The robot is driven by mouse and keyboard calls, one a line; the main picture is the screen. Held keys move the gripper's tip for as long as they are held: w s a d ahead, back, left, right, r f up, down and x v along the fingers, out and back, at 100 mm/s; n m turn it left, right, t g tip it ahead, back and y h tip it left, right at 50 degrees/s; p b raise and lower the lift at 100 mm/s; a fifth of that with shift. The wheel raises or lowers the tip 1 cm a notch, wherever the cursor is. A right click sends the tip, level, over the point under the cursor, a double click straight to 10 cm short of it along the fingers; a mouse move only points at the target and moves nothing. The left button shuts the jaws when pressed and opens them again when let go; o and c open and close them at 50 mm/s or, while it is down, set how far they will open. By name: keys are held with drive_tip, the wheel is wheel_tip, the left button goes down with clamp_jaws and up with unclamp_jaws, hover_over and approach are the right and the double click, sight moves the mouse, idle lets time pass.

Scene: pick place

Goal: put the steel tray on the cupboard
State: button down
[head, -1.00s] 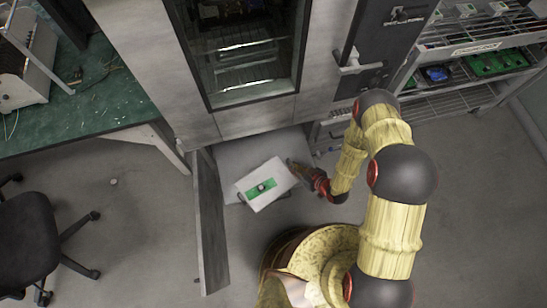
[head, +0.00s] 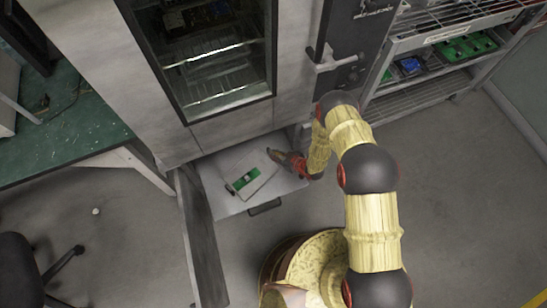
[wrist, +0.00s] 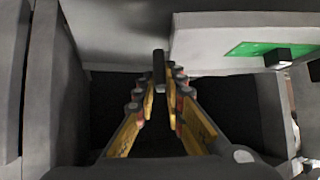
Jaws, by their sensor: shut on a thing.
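The steel tray (head: 262,172) is a pale flat plate carrying a green board with a small dark part. In the head view it lies over a grey panel below the tall cupboard (head: 245,128); I cannot tell whether it touches the panel. My gripper (head: 274,155) is at the tray's upper right corner, shut on it. In the wrist view my gripper (wrist: 162,88) has its fingers close together around a dark upright piece, with the tray (wrist: 210,45) ahead and to the right. The exact grip is partly hidden by the fingers.
The grey panel (head: 228,203) has a black handle (head: 265,206) on its front edge. An open upright door (head: 200,240) stands to its left. A green-topped bench (head: 90,130) is at left, a wire rack (head: 430,95) at right. The floor at right is clear.

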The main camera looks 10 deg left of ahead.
drive_tip(key=shift+w+a+f, duration=0.25)
drive_tip(key=shift+w+f, duration=0.3)
drive_tip(key=shift+f, duration=0.15)
drive_tip(key=shift+w+a+f+b, duration=0.15)
drive_tip(key=shift+f+b, duration=0.35)
drive_tip(key=shift+f, duration=0.4)
drive_tip(key=shift+w+f+b, duration=0.15)
drive_tip(key=shift+f+b, duration=0.35)
drive_tip(key=shift+f, duration=0.5)
drive_tip(key=c, duration=1.9)
unclamp_jaws()
drive_tip(key=shift+s+f, duration=0.1)
drive_tip(key=shift+s, duration=0.05)
drive_tip(key=shift+r, duration=0.2)
drive_tip(key=p+v, duration=0.3)
drive_tip(key=v, duration=0.9)
